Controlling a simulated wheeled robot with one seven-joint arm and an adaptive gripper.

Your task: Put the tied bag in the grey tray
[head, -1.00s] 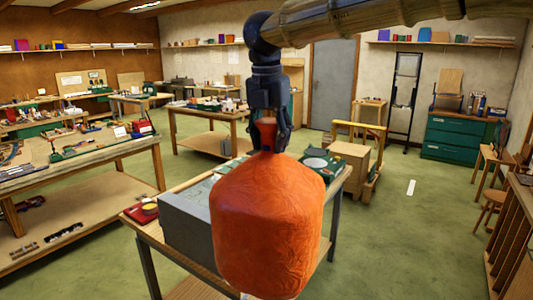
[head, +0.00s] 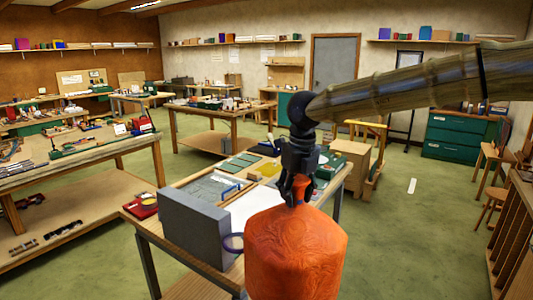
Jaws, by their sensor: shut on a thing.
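The tied bag (head: 295,255) is large, orange and wrinkled, with a gathered neck at its top. My gripper (head: 297,200) is shut on this neck, and the bag hangs upright below it, at the near right side of the worktable (head: 160,238). The bag's bottom is cut off by the picture's edge. A grey, high-sided box shape (head: 195,230) stands on the table's near left part, left of the bag and apart from it in the picture. It is the likeliest grey tray; its inside is not clearly visible.
Behind the grey shape lie a pale panel (head: 208,186), a white sheet (head: 255,203) and green pieces (head: 238,162). A purple ring (head: 233,242) shows between the grey shape and the bag. A red item (head: 141,207) lies at the table's left corner. A wooden cart (head: 352,165) stands behind.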

